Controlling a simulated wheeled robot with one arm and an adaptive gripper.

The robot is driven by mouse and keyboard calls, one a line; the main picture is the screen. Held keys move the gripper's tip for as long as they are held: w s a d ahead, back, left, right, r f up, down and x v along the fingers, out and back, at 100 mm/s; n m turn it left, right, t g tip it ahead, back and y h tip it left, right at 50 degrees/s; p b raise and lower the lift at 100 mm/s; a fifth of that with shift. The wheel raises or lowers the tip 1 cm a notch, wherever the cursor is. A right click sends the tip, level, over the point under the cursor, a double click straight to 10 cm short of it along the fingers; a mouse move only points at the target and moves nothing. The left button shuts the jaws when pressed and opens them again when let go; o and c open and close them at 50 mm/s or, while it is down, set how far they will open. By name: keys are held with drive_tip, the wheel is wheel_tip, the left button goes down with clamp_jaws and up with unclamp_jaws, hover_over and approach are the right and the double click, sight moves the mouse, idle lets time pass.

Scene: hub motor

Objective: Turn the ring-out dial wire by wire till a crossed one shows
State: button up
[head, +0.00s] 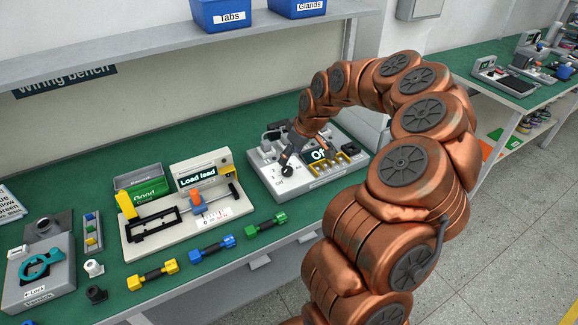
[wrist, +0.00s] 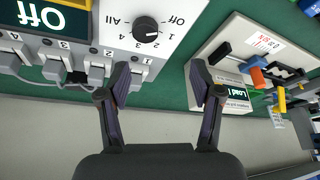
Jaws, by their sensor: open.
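The ring-out tester (head: 273,185) is a pale grey box on the green bench. Its round black dial (head: 287,171) is at its front left. In the wrist view the dial (wrist: 146,30) is ringed by the marks Off, 1, 2, 3, 4 and All. The tester's display (head: 318,154) reads "Off", as it does upside down in the wrist view (wrist: 52,68).
Left of the tester stands a cream fixture (head: 200,185) whose display reads "Load lead". A green bin (head: 143,185) marked "Good" stands behind it. Yellow, blue and green-ended leads (head: 212,249) lie along the bench front. A shelf (head: 180,38) with blue bins hangs above.

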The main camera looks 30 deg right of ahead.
sight(288, 169)
drive_tip(key=shift+w+d+f+p, duration=0.2)
drive_tip(key=shift+w+f+p, duration=0.3)
drive_tip(key=shift+f, duration=0.9)
drive_tip(key=shift+w+d+f+p, duration=0.2)
drive_tip(key=shift+w+f+p, duration=0.25)
drive_tip(key=shift+f, duration=1)
drive_tip(key=shift+w+d+f+p, duration=0.2)
drive_tip(key=shift+w+f+p, duration=0.3)
drive_tip(key=shift+f, duration=0.9)
drive_tip(key=shift+c, duration=0.2)
drive_tip(key=c, duration=1.1)
